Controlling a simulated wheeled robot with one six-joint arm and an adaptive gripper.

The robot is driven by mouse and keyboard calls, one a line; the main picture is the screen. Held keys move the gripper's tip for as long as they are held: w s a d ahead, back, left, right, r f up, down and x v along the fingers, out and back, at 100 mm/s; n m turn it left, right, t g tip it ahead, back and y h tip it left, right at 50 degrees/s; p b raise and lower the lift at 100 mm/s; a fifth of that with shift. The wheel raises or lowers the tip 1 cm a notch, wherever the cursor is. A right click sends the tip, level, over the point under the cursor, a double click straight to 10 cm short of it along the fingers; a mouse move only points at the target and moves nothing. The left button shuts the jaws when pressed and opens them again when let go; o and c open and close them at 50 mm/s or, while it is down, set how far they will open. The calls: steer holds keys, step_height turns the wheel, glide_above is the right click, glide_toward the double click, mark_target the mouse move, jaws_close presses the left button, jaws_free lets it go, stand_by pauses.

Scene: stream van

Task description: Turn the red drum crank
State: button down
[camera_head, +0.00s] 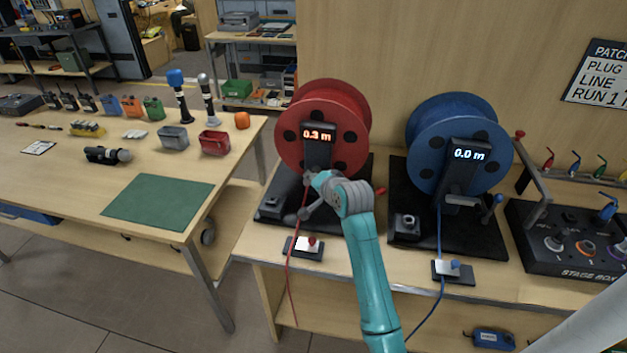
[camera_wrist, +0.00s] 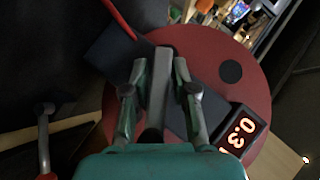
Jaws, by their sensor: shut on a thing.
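The red drum (camera_head: 345,105) stands on a dark base on the bench, with a dark post in front whose display (camera_head: 318,134) reads 0.3 m. The drum's red face (camera_wrist: 255,60) also shows in the wrist view behind the post. My gripper (camera_head: 312,190) is at the front of the post, below the display. In the wrist view my gripper (camera_wrist: 160,85) has a finger on each side of a grey bar, which appears to be the crank (camera_wrist: 158,75), and is shut on it. In the head view my gripper mostly hides the crank.
A lever with a red grip (camera_wrist: 45,160) stands beside the post. A red cable (camera_head: 289,275) hangs over the bench front. The blue drum (camera_head: 460,115), reading 0.0 m, stands close on the right, with a stage box (camera_head: 575,250) beyond. A table with a green mat (camera_head: 158,203) is left.

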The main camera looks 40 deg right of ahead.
steer(key=shift+g, duration=0.4)
steer(key=shift+n+g+h, duration=0.6)
steer(key=shift+n+g, duration=0.3)
steer(key=shift+n+g+h, duration=0.7)
steer(key=shift+g+h, duration=0.1)
steer(key=shift+g, duration=0.3)
stand_by(1.9)
steer(key=c, duration=1.1)
jaws_free()
steer(key=shift+r, duration=0.1)
steer(key=v, duration=1.2)
